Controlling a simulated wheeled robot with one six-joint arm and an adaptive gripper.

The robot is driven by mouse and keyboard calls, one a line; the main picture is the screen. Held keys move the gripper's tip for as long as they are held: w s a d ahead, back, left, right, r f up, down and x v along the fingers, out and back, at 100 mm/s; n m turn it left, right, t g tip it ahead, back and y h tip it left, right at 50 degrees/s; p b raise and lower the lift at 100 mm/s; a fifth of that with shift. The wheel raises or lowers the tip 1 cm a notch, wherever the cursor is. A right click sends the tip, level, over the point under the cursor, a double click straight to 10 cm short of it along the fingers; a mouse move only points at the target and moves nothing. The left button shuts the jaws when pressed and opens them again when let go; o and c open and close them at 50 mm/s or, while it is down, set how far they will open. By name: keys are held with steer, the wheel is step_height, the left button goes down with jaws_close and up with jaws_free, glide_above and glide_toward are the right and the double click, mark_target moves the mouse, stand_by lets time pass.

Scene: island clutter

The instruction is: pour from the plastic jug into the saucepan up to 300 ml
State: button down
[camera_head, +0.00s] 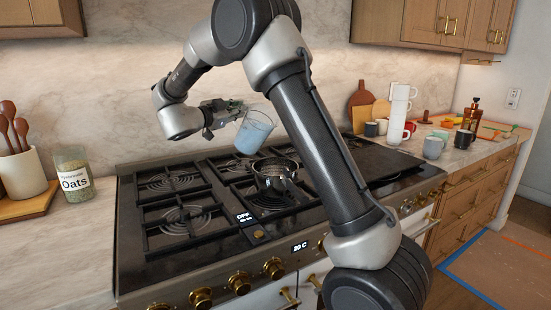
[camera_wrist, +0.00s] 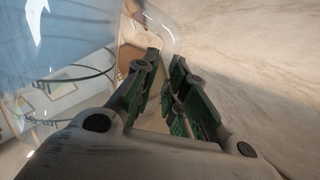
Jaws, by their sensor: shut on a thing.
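The clear plastic jug (camera_head: 254,133) holds a pale blue liquid and hangs tilted in the air, leaning to the right. My gripper (camera_head: 233,106) is shut on the jug's handle side, at the jug's left. In the wrist view my gripper's green-padded fingers (camera_wrist: 165,85) close around the handle, and the jug's clear wall (camera_wrist: 60,60) fills the left. The dark metal saucepan (camera_head: 275,177) stands on the stove just below and to the right of the jug. I cannot make out a stream or the level inside the saucepan.
The black stove top (camera_head: 180,215) with grates lies below. An oats jar (camera_head: 74,175) and a utensil crock (camera_head: 22,172) stand at the left. My own arm crosses in front of the stove's right side.

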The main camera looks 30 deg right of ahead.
steer(key=shift+r, duration=0.1)
steer(key=shift+s+d+r+m, duration=0.15)
steer(key=shift+s+r+m, duration=0.15)
steer(key=shift+m, duration=0.5)
steer(key=shift+s+d+r+m, duration=0.2)
steer(key=shift+s+r+m, duration=0.1)
steer(key=shift+m, duration=0.5)
steer(key=shift+s+d+m, duration=0.25)
steer(key=shift+s+m, duration=0.25)
steer(key=shift+m, duration=0.2)
